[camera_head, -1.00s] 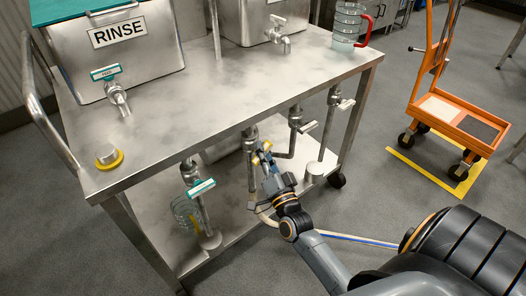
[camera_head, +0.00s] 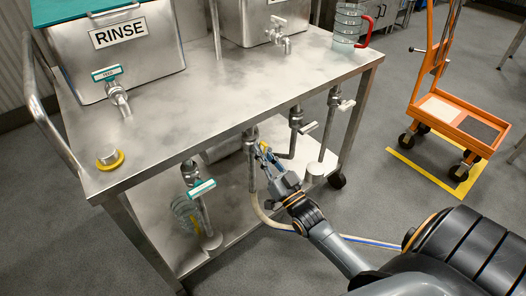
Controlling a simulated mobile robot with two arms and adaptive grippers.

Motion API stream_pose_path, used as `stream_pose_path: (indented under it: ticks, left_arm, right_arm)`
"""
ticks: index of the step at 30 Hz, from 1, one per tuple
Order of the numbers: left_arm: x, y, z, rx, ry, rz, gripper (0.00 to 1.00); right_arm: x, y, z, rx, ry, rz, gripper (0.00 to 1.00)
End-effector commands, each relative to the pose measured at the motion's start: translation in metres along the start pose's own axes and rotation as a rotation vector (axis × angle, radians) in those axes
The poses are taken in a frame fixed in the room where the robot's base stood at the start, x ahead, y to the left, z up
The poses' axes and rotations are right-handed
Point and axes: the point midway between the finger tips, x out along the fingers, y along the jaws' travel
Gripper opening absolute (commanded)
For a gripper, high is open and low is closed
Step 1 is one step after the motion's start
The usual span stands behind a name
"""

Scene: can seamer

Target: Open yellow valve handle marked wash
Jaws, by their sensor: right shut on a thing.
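The yellow valve handle (camera_head: 264,147) is on a vertical pipe (camera_head: 252,172) under the front edge of the steel cart, near the middle of the view. Only a small yellow part of it shows; any marking on it cannot be read. My right gripper (camera_head: 264,152) is shut on the handle, reaching up from the lower right. The gripper covers most of the handle, so its exact angle is hard to tell. My left gripper is not in view.
The steel cart top (camera_head: 215,100) lies just above the gripper. A teal-handled valve (camera_head: 201,188) is to the left, and white-handled valves (camera_head: 308,127) (camera_head: 345,104) are to the right. A hose (camera_head: 267,219) runs below. An orange trolley (camera_head: 455,115) stands at the right.

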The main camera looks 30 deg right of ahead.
Motion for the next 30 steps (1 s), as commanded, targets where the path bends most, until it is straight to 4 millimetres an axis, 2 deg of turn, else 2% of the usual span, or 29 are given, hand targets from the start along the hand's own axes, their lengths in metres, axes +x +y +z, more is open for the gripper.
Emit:
stream_pose_path:
  ticks: [12, 26, 27, 30]
  left_arm:
    - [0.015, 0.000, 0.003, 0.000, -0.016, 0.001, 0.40]
    - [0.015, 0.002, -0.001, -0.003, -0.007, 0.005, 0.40]
    - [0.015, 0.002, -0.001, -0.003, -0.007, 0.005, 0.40]
    - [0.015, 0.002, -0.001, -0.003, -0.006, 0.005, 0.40]
  right_arm:
    - [-0.001, -0.001, 0.001, -0.137, -0.003, -0.058, 0.00]
    - [-0.001, -0.001, 0.002, -0.148, -0.004, -0.062, 0.00]
    - [-0.001, -0.001, 0.002, -0.147, -0.004, -0.062, 0.19]
    - [-0.001, -0.001, 0.002, -0.147, -0.003, -0.061, 0.35]
